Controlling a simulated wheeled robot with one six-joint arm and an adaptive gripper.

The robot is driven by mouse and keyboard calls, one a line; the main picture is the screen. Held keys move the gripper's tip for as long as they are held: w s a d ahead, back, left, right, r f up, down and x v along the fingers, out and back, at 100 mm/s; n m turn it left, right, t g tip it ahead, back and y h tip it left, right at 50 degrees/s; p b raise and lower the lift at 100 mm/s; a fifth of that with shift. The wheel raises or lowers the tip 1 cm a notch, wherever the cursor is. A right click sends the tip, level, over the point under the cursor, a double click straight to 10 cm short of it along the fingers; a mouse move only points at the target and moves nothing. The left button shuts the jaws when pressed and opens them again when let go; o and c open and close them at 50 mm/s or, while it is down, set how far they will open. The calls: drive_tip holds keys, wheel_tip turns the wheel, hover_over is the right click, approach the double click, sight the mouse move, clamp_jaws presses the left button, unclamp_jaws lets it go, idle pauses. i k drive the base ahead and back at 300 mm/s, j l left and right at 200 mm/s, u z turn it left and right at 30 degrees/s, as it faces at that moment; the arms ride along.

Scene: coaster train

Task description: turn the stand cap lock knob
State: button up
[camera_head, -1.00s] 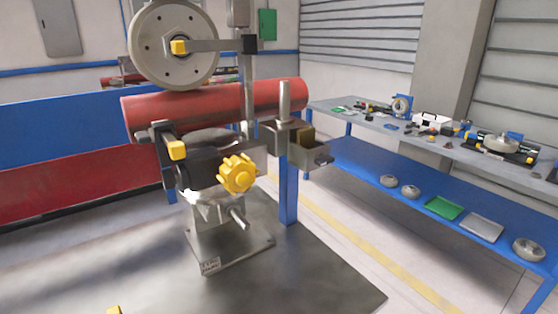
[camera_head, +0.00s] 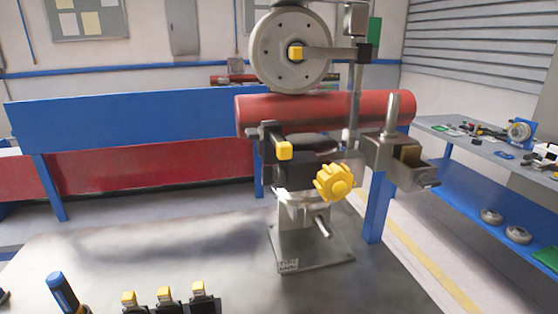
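The stand (camera_head: 297,240) is a grey metal post on a square base plate, standing on the dark table right of the picture's middle. A yellow lobed knob (camera_head: 334,183) faces me on the front of its upper part. I take this to be the stand cap lock knob, though its label cannot be read. A grey wheel (camera_head: 290,48) with a yellow square hub sits above the tube. My gripper is not in view, and nothing touches the knob.
Yellow-topped black blocks (camera_head: 166,298) and a blue-handled tool (camera_head: 66,292) stand at the table's front edge. A metal bracket with an upright pin (camera_head: 393,118) juts out right of the knob. The table (camera_head: 140,250) left of the stand is clear. A blue-framed bench (camera_head: 470,180) stands at right.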

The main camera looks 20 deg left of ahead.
sight(269, 174)
drive_tip(key=j+u, duration=0.15)
drive_tip(key=j, duration=1.55)
drive_tip(key=i, duration=0.05)
